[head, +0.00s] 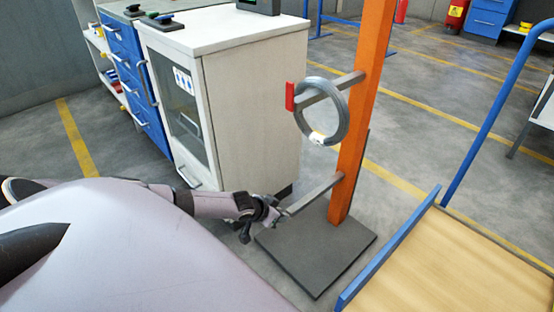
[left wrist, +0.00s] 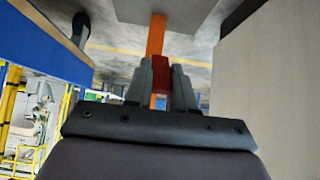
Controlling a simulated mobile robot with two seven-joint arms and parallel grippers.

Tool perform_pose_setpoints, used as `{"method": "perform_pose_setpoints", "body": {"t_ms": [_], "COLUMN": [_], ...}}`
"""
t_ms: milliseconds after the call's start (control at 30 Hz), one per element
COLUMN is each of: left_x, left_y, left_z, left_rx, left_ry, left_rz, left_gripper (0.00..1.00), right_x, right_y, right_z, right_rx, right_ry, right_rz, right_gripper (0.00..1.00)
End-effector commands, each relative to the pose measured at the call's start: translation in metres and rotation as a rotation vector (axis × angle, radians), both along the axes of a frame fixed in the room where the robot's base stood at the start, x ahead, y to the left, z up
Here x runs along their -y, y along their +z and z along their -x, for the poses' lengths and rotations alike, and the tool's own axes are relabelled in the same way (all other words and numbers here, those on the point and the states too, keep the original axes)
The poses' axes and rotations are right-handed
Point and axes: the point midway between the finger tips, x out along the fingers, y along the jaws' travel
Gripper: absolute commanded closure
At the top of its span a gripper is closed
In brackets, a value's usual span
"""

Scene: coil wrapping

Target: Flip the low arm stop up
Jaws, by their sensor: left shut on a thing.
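An orange post (head: 362,100) carries two grey arms. The low arm (head: 315,193) reaches left and toward me, with no coil on it. My left gripper (head: 270,214) is at its free end. In the left wrist view my left gripper (left wrist: 161,78) is shut on the red low arm stop (left wrist: 160,68), which sits between its fingers. The gripper hides this stop in the head view, and I cannot tell its tilt. The upper arm (head: 335,88) holds a grey coil (head: 341,122), and its red stop (head: 290,96) stands up at the end. My right gripper is not in view.
The post stands on a dark base plate (head: 320,255). A white cabinet (head: 250,100) stands close behind my left gripper. A wooden-topped platform with a blue edge (head: 390,248) is at the lower right. Open floor lies beyond the post.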

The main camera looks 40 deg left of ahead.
Motion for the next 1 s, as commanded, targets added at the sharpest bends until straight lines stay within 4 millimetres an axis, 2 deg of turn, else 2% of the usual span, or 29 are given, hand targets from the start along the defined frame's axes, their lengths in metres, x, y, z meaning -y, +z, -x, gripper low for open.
{"method": "perform_pose_setpoints", "body": {"t_ms": [467,533,1000], "left_x": [0.003,0.003,0.004], "left_y": [0.007,0.007,0.009], "left_z": [-0.017,-0.02,-0.03], "left_rx": [-0.372,-0.431,-0.685], "left_ry": [0.001,0.0,0.0], "left_rz": [-0.027,-0.031,-0.055], "left_gripper": [1.0,1.0,1.0], "right_x": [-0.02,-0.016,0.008], "right_y": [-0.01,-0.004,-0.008], "right_z": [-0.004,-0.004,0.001], "right_rx": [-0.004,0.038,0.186], "right_ry": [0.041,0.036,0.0], "right_rz": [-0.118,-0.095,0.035], "right_gripper": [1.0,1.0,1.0]}}
